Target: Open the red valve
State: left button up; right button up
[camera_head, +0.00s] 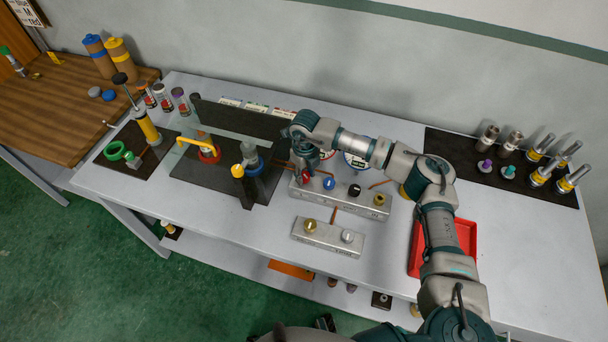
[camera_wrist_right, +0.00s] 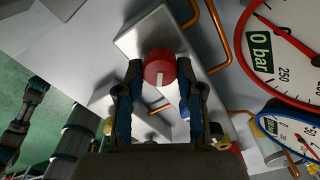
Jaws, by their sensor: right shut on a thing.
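The red valve (camera_head: 305,178) is a round red knob at the left end of the rear grey valve block (camera_head: 338,198). My right gripper (camera_head: 306,168) reaches it from above and is shut on it. In the right wrist view the red valve (camera_wrist_right: 160,64) sits between the two fingertips of my right gripper (camera_wrist_right: 159,74), with a white mark on its face pointing down the picture. Part of the knob is hidden by the gripper in the head view. My left gripper does not show in either view.
A lower valve block (camera_head: 328,236) stands in front. A red-rimmed gauge (camera_wrist_right: 291,62) is close by in the wrist view. A red tray (camera_head: 417,252) lies to the right.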

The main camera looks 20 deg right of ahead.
aim_at(306, 174)
jog(key=n, duration=0.2)
jog(key=n+b, duration=0.1)
jog(key=n, duration=0.1)
jog(key=shift+d+f+n, duration=0.15)
jog(key=shift+f+n, duration=0.15)
jog(key=shift+f, duration=0.05)
jog(key=n+b, duration=0.2)
jog(key=n, duration=0.2)
jog(key=shift+w+r+n, duration=0.1)
jog(key=shift+r+n, duration=0.05)
jog(key=shift+n, duration=0.55)
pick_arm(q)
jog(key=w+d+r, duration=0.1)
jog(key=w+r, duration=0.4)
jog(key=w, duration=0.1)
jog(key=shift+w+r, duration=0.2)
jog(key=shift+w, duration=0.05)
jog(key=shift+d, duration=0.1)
pick_arm(e)
jog(key=shift+r, duration=0.15)
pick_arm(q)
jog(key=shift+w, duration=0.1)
pick_arm(e)
jog(key=o, duration=1.1)
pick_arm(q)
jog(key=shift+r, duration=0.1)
pick_arm(e)
jog(key=shift+o, duration=0.2)
